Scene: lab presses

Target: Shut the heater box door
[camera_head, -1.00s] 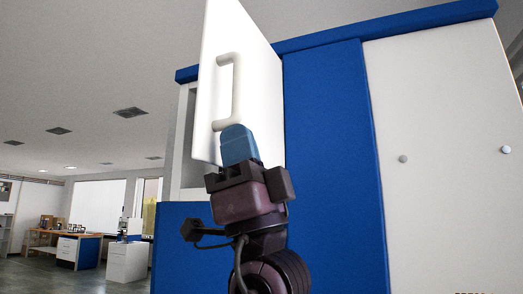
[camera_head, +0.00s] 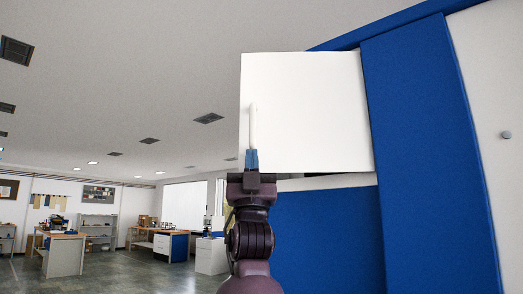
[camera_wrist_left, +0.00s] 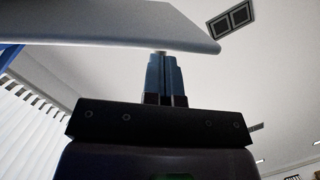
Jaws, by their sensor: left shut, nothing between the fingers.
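The heater box door (camera_head: 315,112) is a white square panel, hinged on its right beside a blue upright panel. It stands partly open, its free left edge reaching out past the box's left side in the picture. A slim white upright handle (camera_head: 253,122) is near that free edge. My left gripper (camera_head: 252,158), with blue fingers, is shut and empty at the handle's lower end; whether it touches is unclear. In the left wrist view, the closed fingers (camera_wrist_left: 165,72) point up just under the door's pale panel (camera_wrist_left: 100,22). My right gripper is not in view.
The blue-and-white cabinet (camera_head: 425,150) of the heater box fills the right side. A white ledge (camera_head: 330,182) shows below the door. Workbenches (camera_head: 65,252) and shelves stand far off at the left. The floor there is mostly open.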

